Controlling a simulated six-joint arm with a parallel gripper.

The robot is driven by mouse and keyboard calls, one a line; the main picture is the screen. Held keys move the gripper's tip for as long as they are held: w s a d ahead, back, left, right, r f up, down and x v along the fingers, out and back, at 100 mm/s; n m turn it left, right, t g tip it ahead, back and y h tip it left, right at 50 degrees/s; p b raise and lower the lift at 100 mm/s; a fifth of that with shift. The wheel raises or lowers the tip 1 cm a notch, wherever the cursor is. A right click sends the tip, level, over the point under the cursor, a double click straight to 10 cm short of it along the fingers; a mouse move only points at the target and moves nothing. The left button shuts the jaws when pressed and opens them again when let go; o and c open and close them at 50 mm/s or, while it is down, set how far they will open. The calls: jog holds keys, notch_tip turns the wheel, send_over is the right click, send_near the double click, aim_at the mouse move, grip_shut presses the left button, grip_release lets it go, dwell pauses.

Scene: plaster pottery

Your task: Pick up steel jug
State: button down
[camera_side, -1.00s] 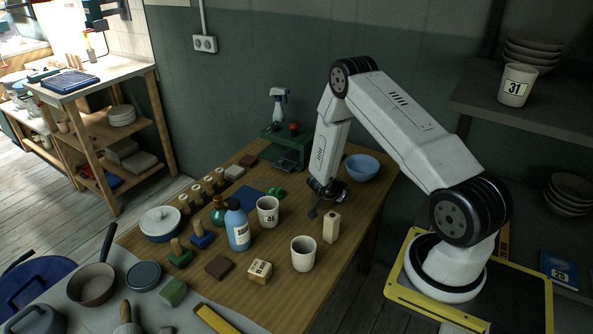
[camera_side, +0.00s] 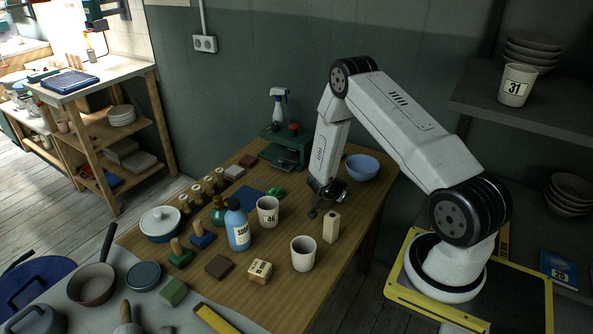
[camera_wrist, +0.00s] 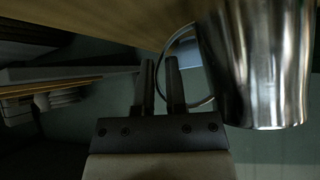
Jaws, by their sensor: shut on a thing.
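The steel jug (camera_wrist: 255,65) is a shiny metal vessel filling the right of the wrist view, with a thin curved handle on its left. My gripper (camera_wrist: 160,75) has its two dark fingers at that handle, shut on it with a narrow gap between the fingers. In the side view, my gripper (camera_side: 315,212) is low over the back right part of the wooden table. The jug shows there only as a small shiny patch (camera_side: 340,192), mostly hidden by my arm.
A blue bowl (camera_side: 362,167) stands close behind and right of my gripper. A white numbered cup (camera_side: 268,211), a beige block (camera_side: 331,228) and another white cup (camera_side: 303,253) stand in front. A blue bottle (camera_side: 237,229) is further left. The table's right edge is near.

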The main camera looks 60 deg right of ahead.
jog(key=shift+r, duration=0.15)
dwell(0.3)
jog(key=shift+r, duration=1)
jog(key=shift+s+r, duration=0.1)
jog(key=shift+r, duration=0.45)
jog(key=s+a+r, duration=0.8)
jog(key=s+r, duration=0.1)
jog(key=s, duration=0.1)
jog(key=shift+s+a+r, duration=0.15)
jog(key=shift+s+r, duration=0.1)
jog(key=shift+s, duration=0.15)
jog(key=shift+a, duration=0.1)
dwell(0.5)
